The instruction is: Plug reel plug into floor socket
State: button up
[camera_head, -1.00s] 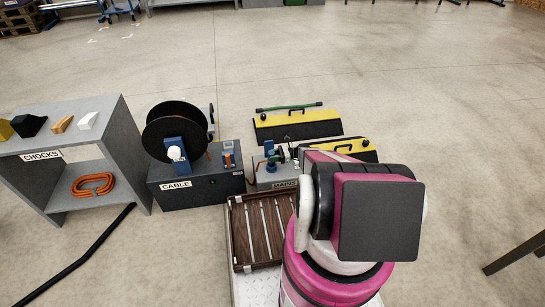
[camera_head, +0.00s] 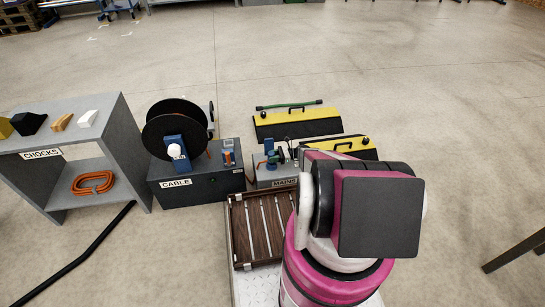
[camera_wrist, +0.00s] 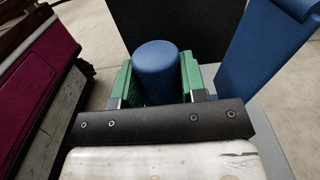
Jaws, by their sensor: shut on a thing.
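My gripper (camera_wrist: 156,78) has green fingers in the wrist view. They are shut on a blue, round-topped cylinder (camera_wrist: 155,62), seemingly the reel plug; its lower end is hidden. In the head view my arm covers much of this area. The grey box labelled MAINS (camera_head: 263,180) stands on the floor with blue and green parts (camera_head: 271,161) on top. I cannot tell there which are fixture, plug or finger, or whether the plug is seated in the socket. The black cable reel (camera_head: 172,128) stands on the dark box labelled CABLE (camera_head: 203,187), left of the MAINS box.
A blue slanted panel (camera_wrist: 262,60) rises close right of the fingers. Yellow-black ramps (camera_head: 297,125) lie behind the MAINS box. A brown slatted tray (camera_head: 255,232) is in front. The grey CHOCKS shelf (camera_head: 128,150) stands left. The floor beyond is open.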

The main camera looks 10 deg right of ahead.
jog(key=shift+f, duration=0.75)
jog(key=o, duration=1.1)
jog(key=shift+c, duration=0.2)
jog(key=d, duration=1)
jog(key=shift+d, duration=0.4)
